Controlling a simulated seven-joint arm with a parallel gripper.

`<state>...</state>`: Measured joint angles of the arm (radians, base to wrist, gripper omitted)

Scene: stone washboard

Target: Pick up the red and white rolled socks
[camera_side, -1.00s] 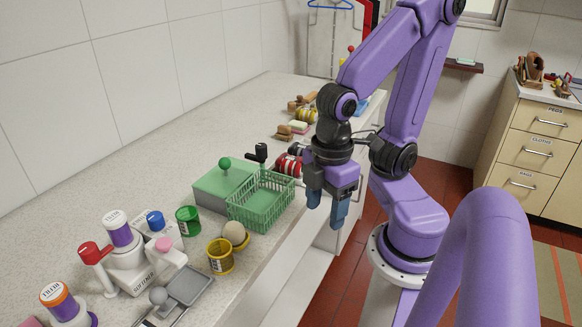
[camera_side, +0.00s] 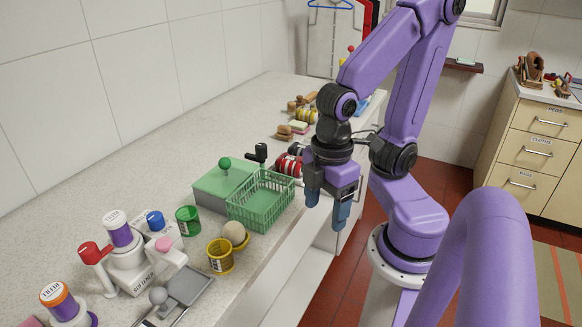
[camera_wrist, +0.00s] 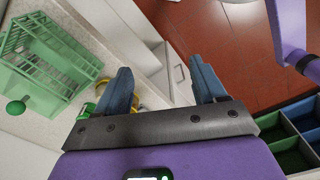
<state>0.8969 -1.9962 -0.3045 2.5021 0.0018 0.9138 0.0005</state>
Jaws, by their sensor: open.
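The red and white rolled socks (camera_side: 288,165) lie on the stone counter behind the green basket, in the side view. Their right end is close to my gripper's body in the picture and partly covered by it. My gripper (camera_side: 327,212) hangs fingers-down over the counter's front edge, to the right of the socks and apart from them. Its two blue fingers are open with nothing between them. In the wrist view my gripper (camera_wrist: 160,68) is also open and empty, above the cabinet front and red floor. The socks do not show in the wrist view.
A green basket (camera_side: 262,212) and a green-knobbed box (camera_side: 212,185) stand left of my gripper. A dark-handled item (camera_side: 258,153) and yellow-striped roll (camera_side: 306,116) lie farther back. Cups and bottles crowd the near counter. The left strip of counter by the wall is clear.

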